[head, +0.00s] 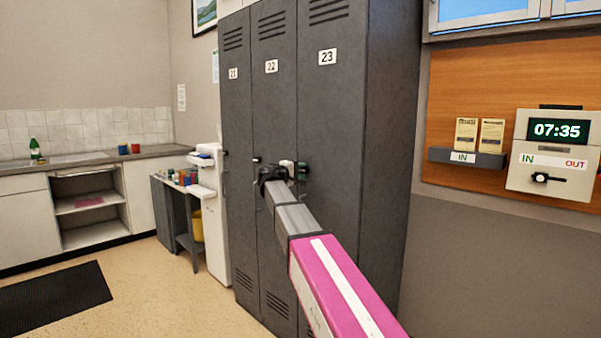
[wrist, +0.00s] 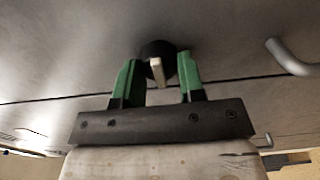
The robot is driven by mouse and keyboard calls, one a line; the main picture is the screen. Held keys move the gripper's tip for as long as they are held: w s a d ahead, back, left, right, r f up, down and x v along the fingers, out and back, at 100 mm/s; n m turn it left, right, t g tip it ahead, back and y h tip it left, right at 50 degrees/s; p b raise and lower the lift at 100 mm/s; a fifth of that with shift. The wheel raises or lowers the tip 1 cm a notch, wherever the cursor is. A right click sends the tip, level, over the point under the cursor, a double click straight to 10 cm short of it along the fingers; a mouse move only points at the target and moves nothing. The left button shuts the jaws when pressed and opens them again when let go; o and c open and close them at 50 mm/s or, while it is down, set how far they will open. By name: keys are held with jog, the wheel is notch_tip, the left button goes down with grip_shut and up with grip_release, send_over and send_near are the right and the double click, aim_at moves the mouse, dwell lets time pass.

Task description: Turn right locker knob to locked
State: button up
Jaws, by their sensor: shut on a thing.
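The right locker, number 23 (head: 335,120), is a tall dark grey metal door in the head view. Its knob (wrist: 157,50) shows in the wrist view as a round black disc with a cream grip bar standing out from the door. My gripper (wrist: 160,78) has its two green fingers on either side of the knob and is shut on it. A small gap seems to show beside the bar, but the contact is hard to see. The lock marking is not readable.
A grey bar handle (wrist: 290,58) stands out from the door right of the knob in the wrist view. Lockers 22 (head: 272,110) and 21 (head: 235,115) adjoin on the left. A time clock (head: 553,155) hangs on the right wall. Floor at left is open.

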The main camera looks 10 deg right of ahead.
jog(key=o, duration=0.9)
jog(key=v, duration=1)
jog(key=shift+s+a, duration=0.2)
jog(key=shift+a, duration=0.15)
jog(key=s+d+f+m+g+y, duration=0.1)
jog(key=s+d+f+g+y, duration=0.2)
jog(key=f, duration=0.7)
jog(key=s+d+f+m+g+y, duration=0.1)
jog(key=s+d+f+y, duration=0.3)
jog(key=f, duration=0.6)
jog(key=s+d+f+m+g, duration=0.1)
jog(key=s+d+f+g, duration=0.3)
jog(key=f, duration=0.7)
jog(key=s+f+m+g+y, duration=0.1)
jog(key=s+f+y, duration=0.1)
jog(key=s+f, duration=0.4)
jog(key=s+a+f+m+y, duration=0.1)
jog(key=s+f+m+y, duration=0.1)
jog(key=s+f, duration=0.3)
jog(key=s+a+f+m+g+y, duration=0.1)
jog(key=s+f+y, duration=0.2)
jog(key=s+f, duration=0.3)
jog(key=shift+s+f+g+y, duration=0.15)
jog(key=shift+s, duration=0.65)
jog(key=shift+s+f+g+y, duration=0.15)
jog(key=shift+s+f, duration=0.05)
jog(key=shift+s, duration=0.6)
